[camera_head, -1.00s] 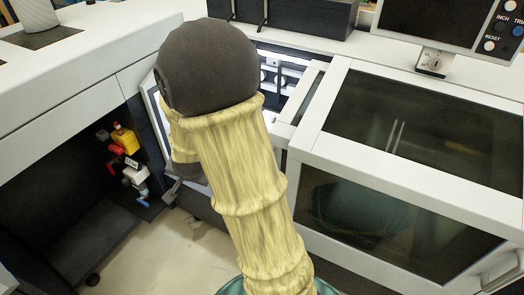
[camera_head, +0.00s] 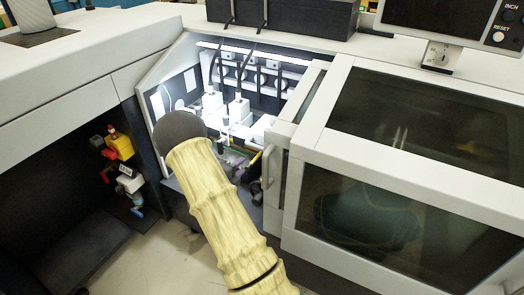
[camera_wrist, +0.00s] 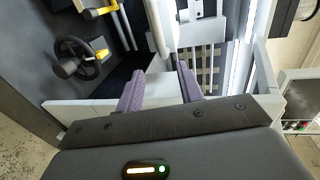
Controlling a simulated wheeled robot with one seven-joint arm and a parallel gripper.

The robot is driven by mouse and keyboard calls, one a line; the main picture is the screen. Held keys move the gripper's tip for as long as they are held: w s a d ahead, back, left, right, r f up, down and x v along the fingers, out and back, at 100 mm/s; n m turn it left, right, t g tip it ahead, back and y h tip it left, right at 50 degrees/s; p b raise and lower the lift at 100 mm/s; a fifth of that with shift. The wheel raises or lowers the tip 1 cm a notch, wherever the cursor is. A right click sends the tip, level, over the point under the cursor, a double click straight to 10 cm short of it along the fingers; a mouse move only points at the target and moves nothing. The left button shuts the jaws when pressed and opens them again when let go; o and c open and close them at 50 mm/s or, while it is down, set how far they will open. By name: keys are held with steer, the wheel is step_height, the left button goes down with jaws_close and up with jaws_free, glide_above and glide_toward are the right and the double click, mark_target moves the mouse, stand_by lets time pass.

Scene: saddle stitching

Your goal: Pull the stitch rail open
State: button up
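The lit stitching bay (camera_head: 235,68) is open in the head view, with white stitching heads (camera_head: 212,103) inside. My gripper (camera_wrist: 160,82) shows in the wrist view as two purple fingers standing apart, with nothing seen clasped between them. In the head view my arm reaches to the bay's lower front and mostly hides the gripper. A pale metal bar (camera_wrist: 157,28) runs just beyond the fingers in the wrist view. I cannot tell whether it is the stitch rail, or whether a finger touches it.
A glazed cover (camera_head: 400,215) stands right of the bay. Coloured fittings (camera_head: 122,150) sit in the dark recess at left.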

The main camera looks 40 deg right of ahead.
mark_target(261, 149)
steer(key=p+x, duration=0.1)
steer(key=x, duration=1.6)
steer(key=shift+w+d, duration=0.15)
steer(key=shift+w, duration=0.05)
jaws_close()
